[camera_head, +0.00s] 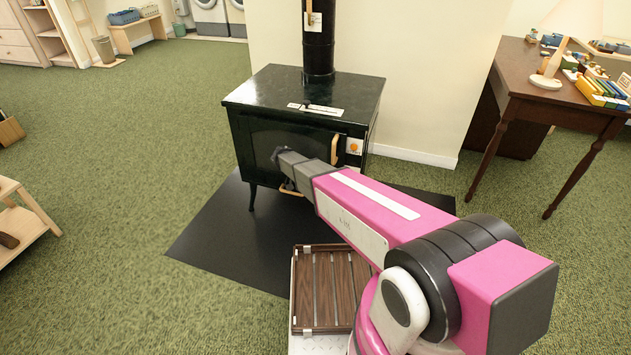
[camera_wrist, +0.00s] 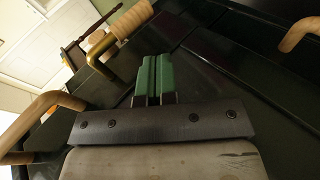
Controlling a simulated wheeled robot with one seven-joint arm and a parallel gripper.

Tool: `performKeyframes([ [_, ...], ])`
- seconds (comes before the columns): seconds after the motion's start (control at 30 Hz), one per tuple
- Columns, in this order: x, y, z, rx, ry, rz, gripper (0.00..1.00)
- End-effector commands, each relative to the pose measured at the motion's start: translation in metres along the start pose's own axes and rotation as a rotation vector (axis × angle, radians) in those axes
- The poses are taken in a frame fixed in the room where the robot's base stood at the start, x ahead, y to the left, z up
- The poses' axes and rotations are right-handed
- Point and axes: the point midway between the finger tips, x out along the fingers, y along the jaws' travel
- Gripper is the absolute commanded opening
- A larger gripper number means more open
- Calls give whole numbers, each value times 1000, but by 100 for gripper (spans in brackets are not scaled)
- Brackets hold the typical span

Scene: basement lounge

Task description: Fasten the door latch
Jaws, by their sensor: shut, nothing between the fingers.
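A black stove (camera_head: 262,135) stands ahead with its door on the front, which my arm partly covers. A vertical wooden handle (camera_head: 335,149) sits at the right of the front, and a lower wooden handle (camera_head: 290,190) shows below my wrist. My gripper (camera_head: 280,157) is at the stove front, left of the vertical handle. In the wrist view its green fingers (camera_wrist: 153,65) are shut and empty in front of dark metal. A wood-wrapped handle (camera_wrist: 122,32) is beyond and left of them, apart from them. I cannot tell which handle works the latch, or whether the door is fully closed.
A stovepipe (camera_head: 318,35) rises from the stove top. In the wrist view, curved wooden handles stick out at the left (camera_wrist: 40,115) and upper right (camera_wrist: 300,30). A desk (camera_head: 525,75) stands at the right. Green carpet (camera_head: 130,140) is clear at the left.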

Motion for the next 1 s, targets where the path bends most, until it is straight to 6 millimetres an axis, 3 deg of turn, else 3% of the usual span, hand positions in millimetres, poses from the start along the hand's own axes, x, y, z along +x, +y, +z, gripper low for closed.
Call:
performKeyframes([
  [0.3, -58, -31, 0, -1, 2, -1, 0],
  [0.5, -82, -42, 3, 0, 0, -1, 0],
  [1.0, -90, -46, 5, -1, 0, 0, 0],
])
